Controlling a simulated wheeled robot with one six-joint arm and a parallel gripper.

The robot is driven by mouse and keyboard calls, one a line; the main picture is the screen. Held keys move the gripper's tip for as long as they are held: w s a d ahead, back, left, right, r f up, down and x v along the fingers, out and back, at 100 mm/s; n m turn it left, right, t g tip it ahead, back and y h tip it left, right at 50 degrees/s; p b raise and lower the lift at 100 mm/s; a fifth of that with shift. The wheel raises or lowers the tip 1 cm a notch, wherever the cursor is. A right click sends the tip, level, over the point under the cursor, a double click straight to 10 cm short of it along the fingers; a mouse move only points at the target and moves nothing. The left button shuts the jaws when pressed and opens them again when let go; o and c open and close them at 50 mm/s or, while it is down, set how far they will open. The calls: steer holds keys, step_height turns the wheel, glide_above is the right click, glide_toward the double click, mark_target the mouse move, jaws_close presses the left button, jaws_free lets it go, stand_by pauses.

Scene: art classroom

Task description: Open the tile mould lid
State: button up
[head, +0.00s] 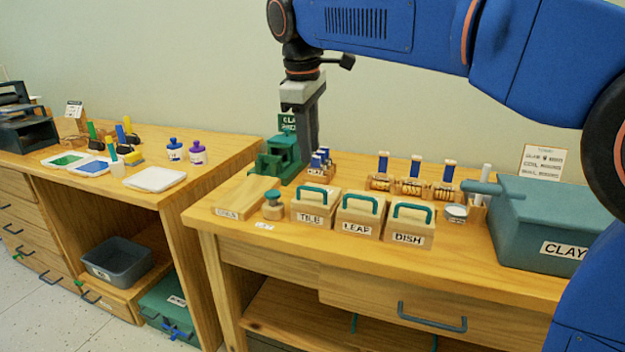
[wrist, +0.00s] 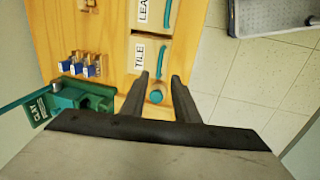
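The tile mould (head: 309,214) is a wooden block labelled TILE with a teal loop handle (head: 316,188) on top. It is the leftmost of three moulds in a row on the bench. In the wrist view the tile mould (wrist: 139,54) lies beyond my fingertips, its lid appearing closed and its handle (wrist: 163,62) to the right. My gripper (head: 309,142) points down beside the green clay press, behind and above the mould. In the wrist view my gripper (wrist: 163,78) has its fingers spread apart with nothing held between them. It is not touching the handle.
A leaf mould (head: 356,222) and dish mould (head: 406,232) stand right of the tile mould. A round teal-topped tool (head: 273,205) stands left. The green clay press (head: 275,163) and stamps (head: 320,162) are behind. A clay box (head: 550,225) fills the right end.

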glide_above(313, 203)
step_height(313, 203, down, 10)
steer(key=shift+r, duration=0.2)
jaws_close()
